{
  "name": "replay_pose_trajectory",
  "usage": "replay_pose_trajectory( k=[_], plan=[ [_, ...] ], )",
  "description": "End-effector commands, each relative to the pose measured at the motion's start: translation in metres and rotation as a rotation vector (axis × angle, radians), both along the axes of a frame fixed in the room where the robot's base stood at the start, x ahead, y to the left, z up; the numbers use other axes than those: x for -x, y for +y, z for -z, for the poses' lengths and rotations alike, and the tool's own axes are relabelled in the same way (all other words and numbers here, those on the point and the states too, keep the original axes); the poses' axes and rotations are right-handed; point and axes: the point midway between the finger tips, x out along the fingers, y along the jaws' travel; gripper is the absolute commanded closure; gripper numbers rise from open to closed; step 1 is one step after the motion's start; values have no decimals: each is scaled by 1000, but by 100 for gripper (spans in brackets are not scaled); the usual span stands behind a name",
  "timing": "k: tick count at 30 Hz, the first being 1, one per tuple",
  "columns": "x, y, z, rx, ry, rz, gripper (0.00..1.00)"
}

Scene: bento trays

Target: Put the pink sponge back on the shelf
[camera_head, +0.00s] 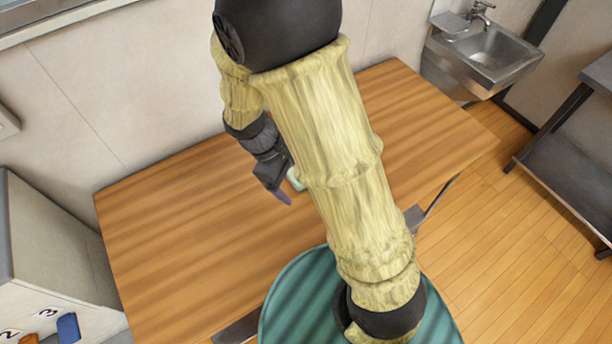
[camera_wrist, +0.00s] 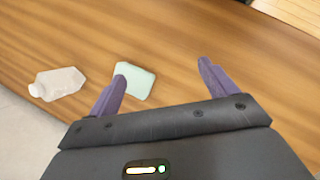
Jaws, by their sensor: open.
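I see no pink sponge in either view. A pale mint-green block (camera_wrist: 138,82), perhaps a sponge, lies on the wooden table near my left finger in the wrist view. A small part of it (camera_head: 295,180) shows beside my arm in the head view. My gripper (camera_wrist: 162,72) is open with its purple fingers apart and nothing held between them. In the head view my gripper (camera_head: 284,193) is over the middle of the table. A pale unit with the numbers 2 and 3 (camera_head: 50,290) stands at the lower left; I cannot tell whether it is the task's shelf.
The wooden table (camera_head: 180,230) is mostly bare. A clear whitish bottle (camera_wrist: 58,84) lies on its side left of the mint block. A blue item (camera_head: 68,328) and an orange item (camera_head: 28,339) are at the numbered unit. A sink (camera_head: 492,48) and dark rack (camera_head: 570,165) stand right.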

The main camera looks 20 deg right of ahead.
Motion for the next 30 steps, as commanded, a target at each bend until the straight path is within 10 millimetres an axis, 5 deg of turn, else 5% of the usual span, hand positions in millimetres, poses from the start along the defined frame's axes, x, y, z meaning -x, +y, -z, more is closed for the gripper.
replay_pose_trajectory(
  k=[6,15,20,30],
  plan=[
    [-14,33,42,264,152,-363,15],
    [-33,91,75,681,266,-784,15],
    [-37,107,78,788,276,-867,15],
    [-38,107,77,791,278,-870,15]
  ],
)
